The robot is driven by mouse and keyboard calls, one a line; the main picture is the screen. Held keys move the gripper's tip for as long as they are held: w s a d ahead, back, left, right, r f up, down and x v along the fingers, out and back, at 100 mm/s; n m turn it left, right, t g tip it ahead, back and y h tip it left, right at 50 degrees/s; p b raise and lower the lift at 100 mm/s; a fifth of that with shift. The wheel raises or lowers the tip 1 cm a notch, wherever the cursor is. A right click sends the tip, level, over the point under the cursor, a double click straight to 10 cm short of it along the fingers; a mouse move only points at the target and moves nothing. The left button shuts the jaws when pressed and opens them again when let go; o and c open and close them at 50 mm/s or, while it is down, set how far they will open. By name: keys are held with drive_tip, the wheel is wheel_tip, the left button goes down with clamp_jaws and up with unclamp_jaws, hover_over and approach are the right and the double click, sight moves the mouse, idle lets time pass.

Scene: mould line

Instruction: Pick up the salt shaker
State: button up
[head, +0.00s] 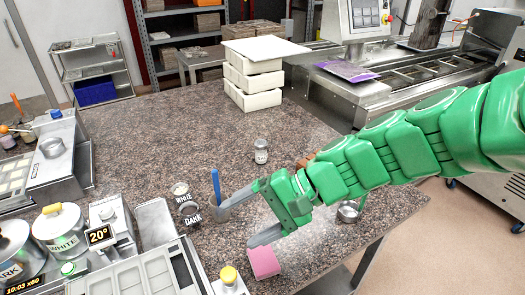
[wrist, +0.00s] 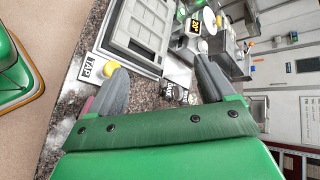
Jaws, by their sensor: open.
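A small clear shaker with a grey lid and a pale label (head: 261,152), which looks like the salt shaker, stands upright on the speckled stone counter (head: 150,115) in the head view. Its label is too small to read. My gripper (head: 243,224) is open and empty, low over the counter. It is nearer the camera than the shaker and well apart from it. In the wrist view both fingers (wrist: 160,84) are spread with nothing between them. I cannot make out the shaker in the wrist view.
A pink block (head: 264,262) lies by one fingertip. A blue-handled tool (head: 215,183) and cups marked WHITE (head: 180,190) and DARK (head: 193,214) are left of my gripper. A small metal pot (head: 348,211) stands right. White moulds (head: 252,82) are stacked behind.

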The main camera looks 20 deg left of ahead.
drive_tip(key=w+a+r+m+y, duration=0.4)
drive_tip(key=w+a+y, duration=0.1)
drive_tip(key=w+a, duration=0.35)
drive_tip(key=m+t+y, duration=0.2)
drive_tip(key=m+t, duration=1.1)
drive_tip(key=m, duration=0.2)
hover_over(265, 153)
drive_tip(key=s+a, duration=0.2)
drive_tip(key=s, duration=0.8)
wheel_tip(265, 153, down, 10)
drive_tip(key=w+d+f+m+t+h, duration=0.1)
drive_tip(key=w+f+m, duration=0.1)
drive_tip(key=f, duration=0.2)
drive_tip(key=w+d+f+m+t+h, duration=0.1)
drive_tip(key=w+d+f+m+h, duration=0.1)
drive_tip(key=w+f, duration=0.1)
drive_tip(key=w+d+f+m+t+h, duration=0.1)
drive_tip(key=w+f+m+t, duration=0.1)
drive_tip(key=f, duration=0.4)
drive_tip(key=shift+w+d+m, duration=0.25)
drive_tip(key=shift+w+m, duration=0.1)
drive_tip(key=shift+m, duration=0.15)
drive_tip(key=shift+w+a+f, duration=0.1)
drive_tip(key=shift+w+a, duration=0.1)
drive_tip(key=shift+w, duration=0.1)
drive_tip(key=shift+x, duration=3)
drive_tip(key=shift+w+a, duration=0.25)
drive_tip(key=shift+a, duration=0.2)
drive_tip(key=c, duration=1.1)
